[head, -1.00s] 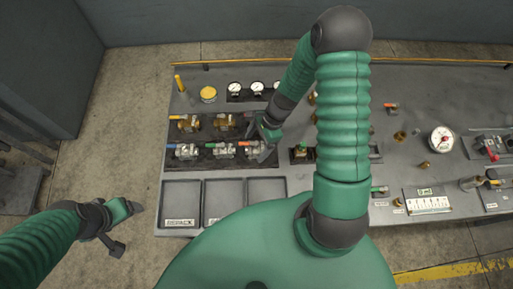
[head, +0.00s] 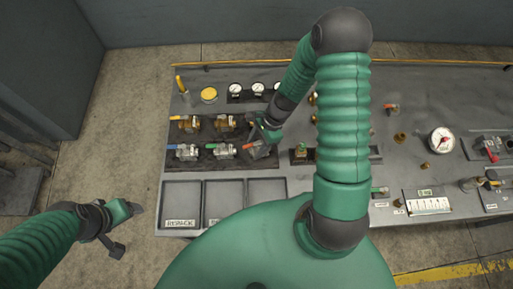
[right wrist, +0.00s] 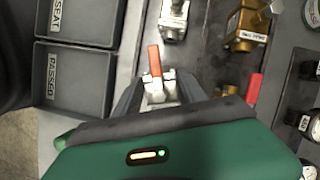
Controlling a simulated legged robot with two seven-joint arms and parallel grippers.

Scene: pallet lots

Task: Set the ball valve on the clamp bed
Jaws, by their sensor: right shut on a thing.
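My right gripper (head: 259,147) is shut on a steel ball valve with an orange-red handle (right wrist: 155,60), at the right end of the front row of valves. In the right wrist view, its silver body (right wrist: 157,86) sits between the dark fingers. In the head view the fingers partly cover the valve, and I cannot tell whether it still touches the rack. My left gripper (head: 136,210) hangs over the floor left of the table, away from any object; its fingers are too small to read. A red-handled fixture (head: 491,149) is far right; I cannot tell whether it is the clamp bed.
A blue-handled valve (head: 186,153) and a green-handled valve (head: 222,151) stand beside the held one, with brass valves (head: 188,124) behind. Labelled grey trays (head: 181,200) lie in front. A black fixture (head: 302,155) and a gauge (head: 441,140) stand to the right.

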